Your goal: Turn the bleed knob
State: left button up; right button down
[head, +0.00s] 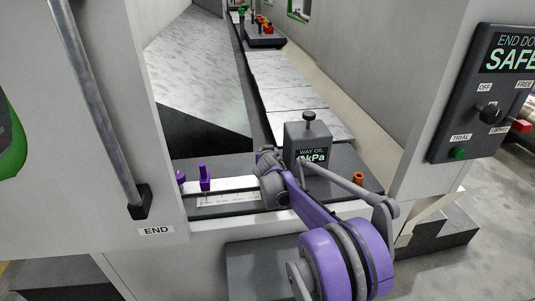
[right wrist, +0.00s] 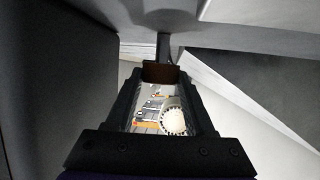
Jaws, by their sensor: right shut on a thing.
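A grey box marked WAY OIL (head: 307,140), with a kPa display, stands on the dark machine deck and has a black knob (head: 309,117) on top. No label here says which knob is the bleed knob. My purple right arm reaches in from the bottom right to the front of the box; its fingertips are hidden in the head view. In the right wrist view my right gripper (right wrist: 160,74) is shut on a dark brown piece (right wrist: 160,70), with a dark post right behind it. I cannot tell whether this piece is the bleed knob. My left gripper is not in view.
An orange knob (head: 358,178) sits right of the box; purple fittings (head: 204,177) stand left beside a scale strip. A panel marked SAFE (head: 485,90) is at the right.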

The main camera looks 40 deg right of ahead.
jog(key=shift+y, duration=0.3)
jog(key=shift+c, duration=1.3)
grip_release()
jog(key=v, duration=1.1)
jog(key=shift+f, duration=0.15)
jog(key=shift+w+d, duration=0.1)
